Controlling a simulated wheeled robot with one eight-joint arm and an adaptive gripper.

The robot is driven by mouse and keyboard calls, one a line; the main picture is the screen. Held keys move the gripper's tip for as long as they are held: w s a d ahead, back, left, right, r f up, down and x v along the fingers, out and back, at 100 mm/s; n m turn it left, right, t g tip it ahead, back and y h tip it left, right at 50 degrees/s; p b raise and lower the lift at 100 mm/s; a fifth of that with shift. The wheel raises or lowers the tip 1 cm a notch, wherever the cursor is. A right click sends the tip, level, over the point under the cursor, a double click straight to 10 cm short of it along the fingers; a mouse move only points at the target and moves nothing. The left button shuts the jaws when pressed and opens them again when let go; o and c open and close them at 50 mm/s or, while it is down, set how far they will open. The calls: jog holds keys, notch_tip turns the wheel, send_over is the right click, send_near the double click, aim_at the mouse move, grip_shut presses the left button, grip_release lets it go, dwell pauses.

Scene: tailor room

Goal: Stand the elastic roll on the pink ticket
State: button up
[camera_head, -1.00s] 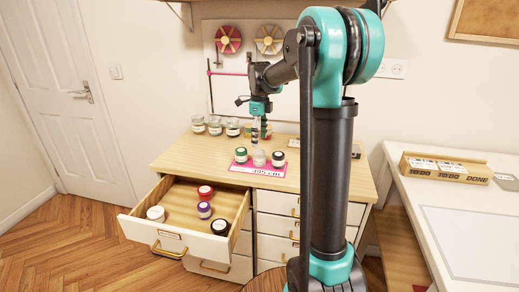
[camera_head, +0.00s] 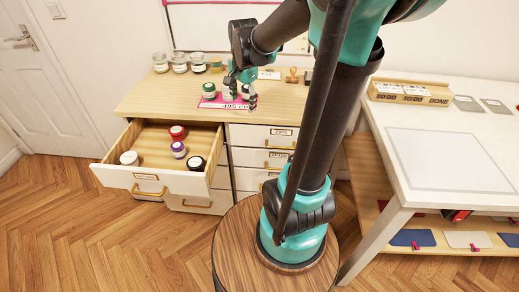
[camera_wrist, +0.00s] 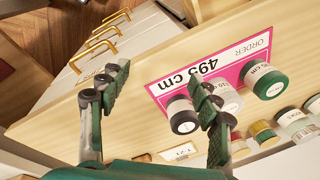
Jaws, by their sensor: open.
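The pink ticket (camera_head: 207,102) lies on the dresser top; it also shows in the wrist view (camera_wrist: 215,58), reading "495 cm". A green roll (camera_head: 209,89) stands on it; in the wrist view it is at the right (camera_wrist: 264,80). A pale roll (camera_wrist: 226,98) and a black roll (camera_wrist: 181,115) stand beside it on the ticket. I cannot tell which roll is the elastic one. My gripper (camera_head: 240,90) is open and empty above the ticket's right side. In the wrist view, one finger of my gripper (camera_wrist: 163,85) partly covers the black and pale rolls.
The open drawer (camera_head: 145,178) holds a white roll (camera_head: 129,158), a red roll (camera_head: 177,132), a purple roll (camera_head: 178,150) and a black roll (camera_head: 197,163). Several jars (camera_head: 179,63) and a wooden stamp (camera_head: 292,76) stand at the back. A to-do box (camera_head: 410,92) is on the right table.

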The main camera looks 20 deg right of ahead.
jog(key=s+f+n+t, duration=0.1)
jog(key=s+f+n, duration=0.4)
jog(key=s+n, duration=0.1)
jog(key=s+d+f+n+t, duration=0.1)
jog(key=s+f+n, duration=0.4)
jog(key=s, duration=0.4)
jog(key=shift+s+d+f+n, duration=0.25)
jog(key=shift+f+n, duration=0.1)
jog(key=shift+n, duration=0.15)
